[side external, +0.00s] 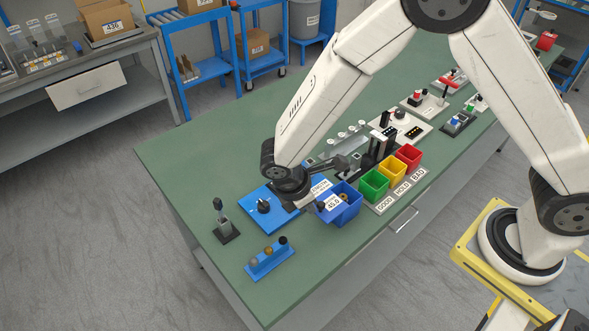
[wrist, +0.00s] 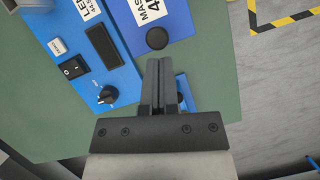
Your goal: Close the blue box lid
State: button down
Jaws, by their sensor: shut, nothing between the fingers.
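The blue box (side external: 350,214) stands on the green table, right of a flat blue panel. Its interior is partly open to view, with a small brownish piece inside. A blue flap with a white "45.0" label (side external: 333,203), apparently the lid, lies over its left part. In the wrist view, a blue surface with a "MASS" label (wrist: 150,8) carries a round black knob (wrist: 157,38). My gripper (wrist: 157,62) is shut and empty, its fingertips just below the knob in that picture. I cannot tell whether they touch. In the side view my wrist hides the fingertips.
The blue panel (wrist: 80,75) with a dial, switch and display is close on the left. A blue rod holder (side external: 268,262) stands at the front. Green (side external: 374,186), yellow (side external: 391,172) and red (side external: 408,157) bins stand right of the box.

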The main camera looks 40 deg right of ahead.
aim_at(327, 202)
jog(key=shift+d, duration=3.05)
jog(key=shift+w+a, duration=0.15)
jog(key=shift+a, duration=0.65)
jog(key=a+f+v, duration=0.1)
jog(key=a+v, duration=0.1)
jog(key=v, duration=0.9)
jog(key=shift+w, duration=0.3)
jog(key=shift+a, duration=0.1)
